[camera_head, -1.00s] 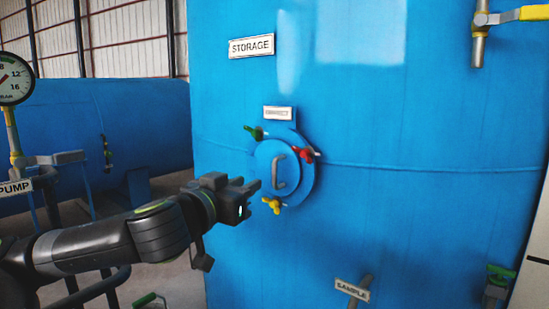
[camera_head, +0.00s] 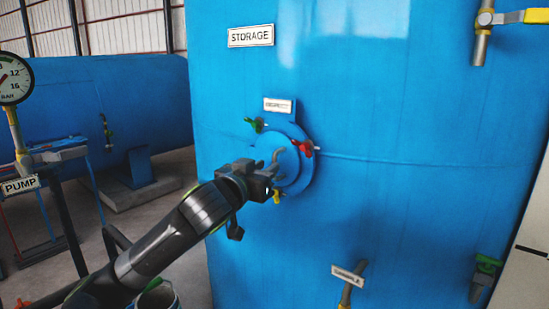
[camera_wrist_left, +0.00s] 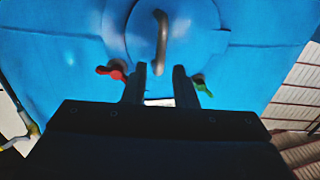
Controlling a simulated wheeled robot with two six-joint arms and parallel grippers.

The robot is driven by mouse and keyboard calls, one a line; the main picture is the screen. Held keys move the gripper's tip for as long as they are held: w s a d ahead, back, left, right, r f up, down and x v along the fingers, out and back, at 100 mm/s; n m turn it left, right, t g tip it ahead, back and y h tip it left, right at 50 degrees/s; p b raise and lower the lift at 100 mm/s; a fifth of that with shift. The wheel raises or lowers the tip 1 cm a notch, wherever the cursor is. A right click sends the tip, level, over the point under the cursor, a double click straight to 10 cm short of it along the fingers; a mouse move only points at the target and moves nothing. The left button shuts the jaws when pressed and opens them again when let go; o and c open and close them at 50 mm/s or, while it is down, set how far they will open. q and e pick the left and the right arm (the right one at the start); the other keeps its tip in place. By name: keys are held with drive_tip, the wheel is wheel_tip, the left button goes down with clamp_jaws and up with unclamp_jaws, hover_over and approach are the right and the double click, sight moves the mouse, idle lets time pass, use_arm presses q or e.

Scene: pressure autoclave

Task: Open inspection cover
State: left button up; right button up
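The round blue inspection cover (camera_head: 293,166) sits on the storage tank, with a grey bar handle (camera_head: 276,156) at its middle. A green clamp knob (camera_head: 256,124) is at its upper left, a red one (camera_head: 303,147) at its right and a yellow one (camera_head: 276,197) low down, partly behind my gripper. My left gripper (camera_head: 273,178) is in front of the cover at the handle. In the left wrist view, its two fingers (camera_wrist_left: 159,72) are apart, with one end of the handle (camera_wrist_left: 162,40) showing between their tips. No contact is clear. My right gripper is not in view.
The blue storage tank (camera_head: 400,120) fills the right side. A yellow-handled valve (camera_head: 510,17) is at the upper right and a sample tap (camera_head: 350,283) is low down. A pressure gauge (camera_head: 12,80) and pump frame (camera_head: 60,155) stand at the left.

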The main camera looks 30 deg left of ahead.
sight(274, 157)
use_arm(q)
drive_tip(key=shift+w+a+p, duration=0.15)
drive_tip(key=shift+w+p, duration=0.2)
drive_tip(key=shift+w, duration=0.95)
drive_tip(key=shift+w+a+p, duration=0.15)
drive_tip(key=shift+w+p, duration=0.2)
drive_tip(key=shift+w, duration=0.95)
clamp_jaws()
